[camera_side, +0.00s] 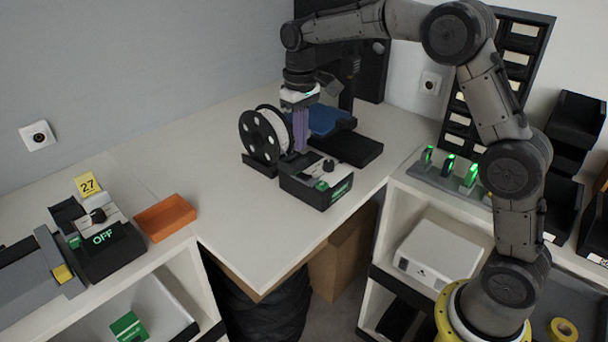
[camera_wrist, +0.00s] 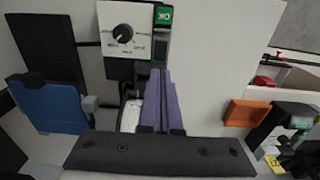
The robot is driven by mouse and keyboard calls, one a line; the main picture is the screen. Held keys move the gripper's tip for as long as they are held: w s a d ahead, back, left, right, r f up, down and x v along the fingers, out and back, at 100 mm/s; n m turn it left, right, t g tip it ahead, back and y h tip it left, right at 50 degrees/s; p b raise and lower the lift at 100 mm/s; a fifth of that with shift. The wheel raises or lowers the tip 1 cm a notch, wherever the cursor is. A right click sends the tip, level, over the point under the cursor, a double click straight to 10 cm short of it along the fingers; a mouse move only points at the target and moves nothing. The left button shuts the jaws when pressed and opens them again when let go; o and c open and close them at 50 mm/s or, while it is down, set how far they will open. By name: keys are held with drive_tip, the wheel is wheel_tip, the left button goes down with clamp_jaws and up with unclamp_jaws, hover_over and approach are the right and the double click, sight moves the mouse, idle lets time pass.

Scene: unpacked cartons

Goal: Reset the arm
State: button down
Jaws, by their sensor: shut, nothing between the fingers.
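My gripper (camera_side: 300,149) points down over the white table, with its purple fingers together and nothing between them. The fingers also show side by side in the wrist view (camera_wrist: 160,75). In the side view they are between the filament spool (camera_side: 265,136) and a black control box (camera_side: 318,182) with a green display. The wrist view shows this box's dial panel (camera_wrist: 123,32) just beyond the fingertips; I cannot tell whether they touch it. My arm reaches in from the right, bent high above the table.
A printer with a blue plate (camera_side: 328,119) stands behind the box. An orange tray (camera_side: 166,217) and a second box reading OFF (camera_side: 103,238) are at the left. A rack with green-lit items (camera_side: 450,170) is at the right.

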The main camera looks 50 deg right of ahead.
drive_tip(key=s+a+r+t, duration=0.2)
drive_tip(key=s+r+t, duration=0.2)
drive_tip(key=s+r, duration=1)
drive_tip(key=s+f, duration=0.5)
drive_tip(key=s, duration=0.3)
drive_tip(key=s+f+t, duration=0.1)
drive_tip(key=s+f, duration=0.5)
drive_tip(key=s, duration=0.3)
drive_tip(key=shift+a+t, duration=0.2)
drive_tip(key=shift+t, duration=0.1)
drive_tip(key=shift+r, duration=0.1)
drive_tip(key=c, duration=1.6)
unclamp_jaws()
